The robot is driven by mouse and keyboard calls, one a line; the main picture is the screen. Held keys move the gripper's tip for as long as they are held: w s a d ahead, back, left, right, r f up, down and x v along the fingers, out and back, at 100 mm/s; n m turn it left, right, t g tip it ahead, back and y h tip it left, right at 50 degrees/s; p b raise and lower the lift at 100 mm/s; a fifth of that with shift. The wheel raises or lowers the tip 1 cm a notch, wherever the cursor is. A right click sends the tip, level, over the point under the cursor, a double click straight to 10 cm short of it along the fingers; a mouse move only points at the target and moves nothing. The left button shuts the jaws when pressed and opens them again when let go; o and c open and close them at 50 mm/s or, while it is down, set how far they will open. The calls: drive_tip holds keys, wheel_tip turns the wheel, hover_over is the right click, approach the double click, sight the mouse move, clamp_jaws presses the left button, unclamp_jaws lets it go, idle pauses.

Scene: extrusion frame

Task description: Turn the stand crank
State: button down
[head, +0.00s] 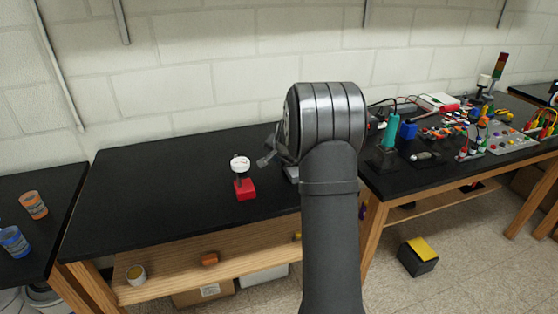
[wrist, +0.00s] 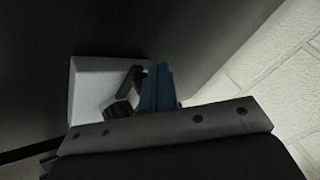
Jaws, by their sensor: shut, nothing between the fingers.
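A small red stand (head: 245,189) with a dark upright post and a white round top (head: 240,163) stands on the black table. A pale block (wrist: 90,88) with a dark rounded part (wrist: 125,100) on it shows in the wrist view, beside the blue fingers. A pale edge (head: 292,173) shows beside my arm in the head view. I cannot tell which piece is the crank. My gripper (wrist: 157,90) is shut and empty, close to the dark part; contact cannot be told. In the head view my arm hides most of the gripper.
The black table (head: 140,185) is clear left of the red stand. Two cups, orange (head: 33,205) and blue (head: 14,241), stand on the left table. The right bench is crowded with a green-handled tool (head: 391,132) and several small parts. A white block wall (head: 220,60) rises behind.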

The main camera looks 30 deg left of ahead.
drive_tip(key=shift+w+a+m, duration=0.15)
drive_tip(key=shift+m, duration=0.15)
idle(1.3)
drive_tip(key=shift+s, duration=0.35)
drive_tip(key=s, duration=0.1)
drive_tip(key=s+d, duration=0.1)
drive_tip(key=s+r, duration=0.1)
drive_tip(key=shift+s+d, duration=0.2)
drive_tip(key=shift+s, duration=0.15)
drive_tip(key=s+a+r, duration=0.1)
drive_tip(key=s+r, duration=0.4)
drive_tip(key=r, duration=0.2)
drive_tip(key=w+d+f+m+y, duration=0.1)
drive_tip(key=w+d+m+y, duration=0.15)
drive_tip(key=d+m, duration=0.75)
drive_tip(key=w+f+n, duration=0.1)
drive_tip(key=f, duration=0.1)
drive_tip(key=w+a+f+n, duration=0.1)
drive_tip(key=f, duration=0.1)
drive_tip(key=w+f+n, duration=0.1)
drive_tip(key=w+f, duration=0.1)
drive_tip(key=f, duration=0.1)
drive_tip(key=shift+a+n, duration=0.35)
drive_tip(key=shift+n, duration=0.05)
drive_tip(key=w+a, duration=0.2)
drive_tip(key=shift+a+f, duration=0.1)
drive_tip(key=shift+a, duration=0.3)
drive_tip(key=shift+w+a, duration=0.2)
drive_tip(key=shift+a, duration=0.2)
